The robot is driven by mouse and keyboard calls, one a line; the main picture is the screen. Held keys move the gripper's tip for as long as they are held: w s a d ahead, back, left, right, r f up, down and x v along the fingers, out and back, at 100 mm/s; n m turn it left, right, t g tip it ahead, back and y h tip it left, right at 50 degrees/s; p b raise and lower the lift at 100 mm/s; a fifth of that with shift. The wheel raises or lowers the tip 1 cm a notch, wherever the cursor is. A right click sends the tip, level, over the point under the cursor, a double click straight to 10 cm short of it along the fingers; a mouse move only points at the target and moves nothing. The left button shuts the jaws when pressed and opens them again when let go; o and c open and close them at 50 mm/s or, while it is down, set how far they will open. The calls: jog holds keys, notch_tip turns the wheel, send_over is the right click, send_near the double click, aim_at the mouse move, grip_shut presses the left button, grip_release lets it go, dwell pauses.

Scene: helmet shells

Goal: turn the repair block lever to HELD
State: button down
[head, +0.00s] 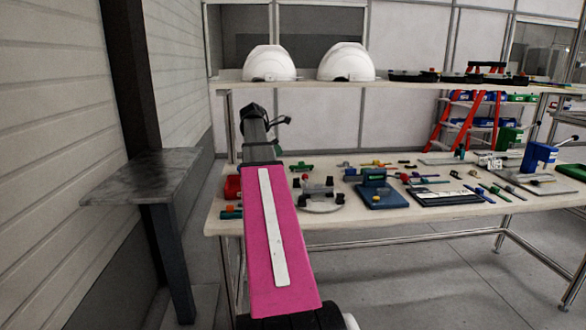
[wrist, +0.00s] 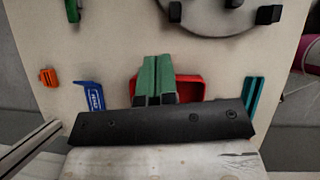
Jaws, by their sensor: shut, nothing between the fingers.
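My gripper (wrist: 156,62) shows in the wrist view as two green fingers pressed together, shut and empty. They stand in front of a red tray-like piece (wrist: 190,88) and hide part of it. I cannot tell whether they touch it. A blue piece with white lettering (wrist: 95,95) lies left of the fingers; the lettering is too small to read surely. An orange block (wrist: 48,77) lies farther left. I cannot tell which piece is the repair block or its lever. In the head view the fingers cannot be made out.
The workbench (head: 450,222) holds many small parts, including a round grey plate with black knobs (head: 318,206) and a blue fixture (head: 380,196). A teal strip (wrist: 251,95) lies right of the fingers. A shelf above bears two white helmet shells (head: 269,64). A grey side table (head: 140,180) stands left.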

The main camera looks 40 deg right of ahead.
send_near(306, 180)
jog(key=f, duration=0.1)
jog(key=w+d+f, duration=0.1)
jog(key=f, duration=0.1)
jog(key=w+d+f, duration=0.1)
jog(key=f, duration=0.1)
jog(key=shift+w, duration=0.15)
jog(key=shift+s+d+f, duration=0.25)
jog(key=shift+d+f, duration=0.15)
jog(key=shift+d, duration=0.4)
